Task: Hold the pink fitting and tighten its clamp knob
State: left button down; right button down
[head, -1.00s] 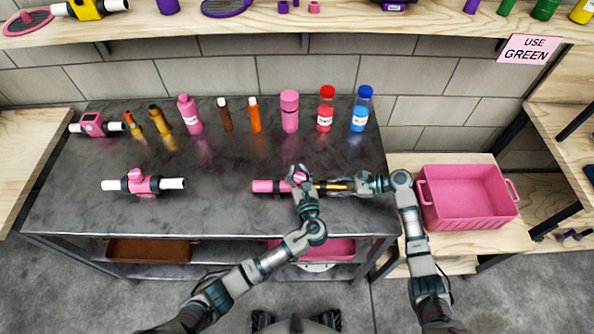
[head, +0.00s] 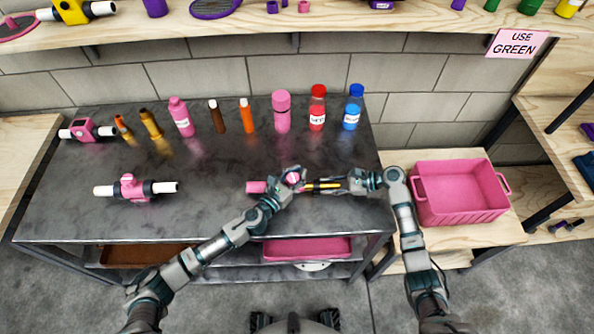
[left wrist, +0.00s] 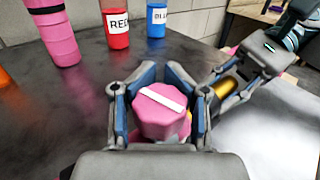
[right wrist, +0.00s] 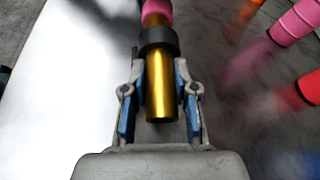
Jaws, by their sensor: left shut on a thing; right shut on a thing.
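The pink fitting (head: 256,187) lies on the dark table, its pink end showing left of my left gripper and its gold tube (head: 322,185) on the right. My left gripper (head: 293,178) is shut on the pink clamp knob (left wrist: 162,108), which has a white bar across its top. My right gripper (head: 350,185) is shut on the gold tube; the right wrist view shows the tube (right wrist: 160,88) between its fingers, with a black collar (right wrist: 158,38) beyond it. The left gripper hides the fitting's middle in the head view.
Another pink fitting with white ends (head: 130,187) lies at the left of the table. Several bottles and tubes stand along the back, including a red-capped bottle (head: 317,108) and a blue-capped bottle (head: 352,107). A pink crate (head: 455,210) stands at the right. The table's front middle is clear.

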pick_arm(q)
jog(key=shift+s+f+m+g+h, duration=0.1)
jog(key=shift+f+m+g+h, duration=0.05)
jog(key=shift+m+g+h, duration=0.95)
pick_arm(e)
jog(key=shift+w+d+r, duration=0.15)
pick_arm(q)
jog(key=shift+a, duration=0.15)
pick_arm(e)
jog(key=shift+d, duration=0.1)
pick_arm(q)
jog(key=c, duration=1.1)
grip_release()
jog(key=shift+o, duration=1.2)
jog(key=v, duration=1.2)
pick_arm(e)
jog(key=shift+a, duration=0.25)
